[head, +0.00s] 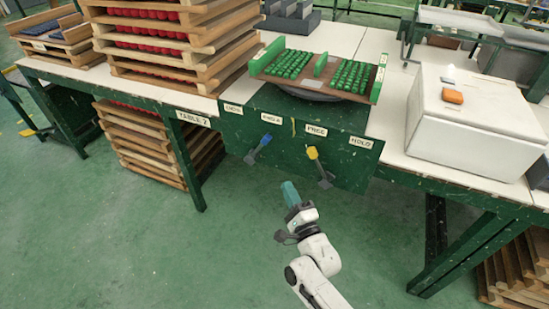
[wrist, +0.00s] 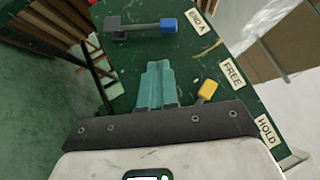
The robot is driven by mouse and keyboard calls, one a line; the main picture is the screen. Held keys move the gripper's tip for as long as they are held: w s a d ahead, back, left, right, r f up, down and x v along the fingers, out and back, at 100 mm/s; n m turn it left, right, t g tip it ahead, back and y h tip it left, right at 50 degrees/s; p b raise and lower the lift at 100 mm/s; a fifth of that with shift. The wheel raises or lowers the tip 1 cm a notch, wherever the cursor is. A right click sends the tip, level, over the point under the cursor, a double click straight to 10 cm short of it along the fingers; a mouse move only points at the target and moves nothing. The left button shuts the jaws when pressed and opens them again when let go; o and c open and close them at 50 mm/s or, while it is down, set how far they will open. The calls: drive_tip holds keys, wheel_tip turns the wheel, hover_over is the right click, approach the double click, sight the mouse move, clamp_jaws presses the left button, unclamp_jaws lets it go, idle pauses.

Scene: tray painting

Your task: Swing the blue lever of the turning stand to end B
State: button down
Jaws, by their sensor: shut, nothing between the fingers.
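The blue lever (head: 260,147) is on the green front panel of the turning stand, its blue tip tilted up and right towards the END A label (head: 270,119). The END B label (head: 233,108) is to its upper left. The lever also shows in the wrist view (wrist: 168,25), its blue tip near END A and its grey end to the left. My gripper (head: 288,184) is shut and empty, its teal fingers below and between the blue and yellow levers. The fingertips in the wrist view (wrist: 158,66) are apart from the blue lever.
A yellow lever (head: 313,155) stands right of my fingers, near the FREE label (head: 316,131); HOLD is farther right. A tray of green pieces (head: 318,68) sits on the stand. Stacked wooden trays (head: 205,55) are left, a white box (head: 460,125) right. The floor before the panel is clear.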

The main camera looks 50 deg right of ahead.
sight(260, 147)
drive_tip(key=d+m+h, duration=0.1)
drive_tip(key=s+d+m+h, duration=0.1)
drive_tip(key=shift+f+m+b, duration=0.2)
drive_tip(key=shift+m+b, duration=0.1)
drive_tip(key=shift+w, duration=0.1)
drive_tip(key=x, duration=0.4)
drive_tip(key=a+p+x, duration=0.1)
drive_tip(key=x, duration=0.3)
drive_tip(key=w+a+r+x, duration=0.1)
drive_tip(key=x, duration=0.3)
drive_tip(key=shift+w+a+r, duration=0.15)
drive_tip(key=shift+w+r, duration=0.05)
drive_tip(key=shift+r, duration=0.05)
drive_tip(key=shift+r+p, duration=0.15)
drive_tip(key=shift+p, duration=0.35)
